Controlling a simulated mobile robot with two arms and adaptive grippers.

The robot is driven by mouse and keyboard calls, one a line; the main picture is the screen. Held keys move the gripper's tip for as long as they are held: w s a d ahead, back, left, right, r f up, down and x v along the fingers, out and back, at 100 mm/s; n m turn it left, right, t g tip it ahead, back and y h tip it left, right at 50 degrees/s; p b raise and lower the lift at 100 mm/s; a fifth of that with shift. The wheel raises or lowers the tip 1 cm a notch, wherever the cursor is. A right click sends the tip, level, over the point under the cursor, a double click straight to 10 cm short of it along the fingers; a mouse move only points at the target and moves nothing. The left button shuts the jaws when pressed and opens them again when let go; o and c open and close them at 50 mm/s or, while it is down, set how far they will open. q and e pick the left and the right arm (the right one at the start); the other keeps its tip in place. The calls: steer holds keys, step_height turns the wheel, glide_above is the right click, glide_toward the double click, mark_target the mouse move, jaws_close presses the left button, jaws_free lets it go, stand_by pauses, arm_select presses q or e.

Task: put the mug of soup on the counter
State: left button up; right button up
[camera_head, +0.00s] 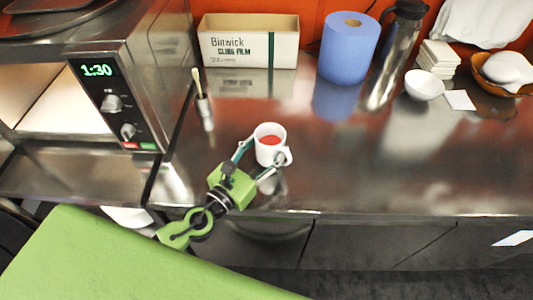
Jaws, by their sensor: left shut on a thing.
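The white mug (267,157) holds red soup (270,141) and is upright over the front part of the steel counter (390,170). My left gripper (262,163) is shut on the mug, with one finger on either side of it. The mug's handle is at its lower right, near the right-hand finger. I cannot tell whether the mug's base touches the counter. My right gripper is not in view.
A microwave (110,85) with a lit, open interior stands at the left. A cling film box (248,42), a blue paper roll (347,48), a steel flask (398,50) and a white bowl (423,85) stand further back. The counter right of the mug is clear.

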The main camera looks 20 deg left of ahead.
arm_select(q)
steer(key=shift+f, duration=0.9)
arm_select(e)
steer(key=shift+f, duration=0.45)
arm_select(q)
steer(key=shift+f+b, duration=0.1)
steer(key=shift+b, duration=0.2)
steer(key=o, duration=1.5)
steer(key=shift+c, duration=0.2)
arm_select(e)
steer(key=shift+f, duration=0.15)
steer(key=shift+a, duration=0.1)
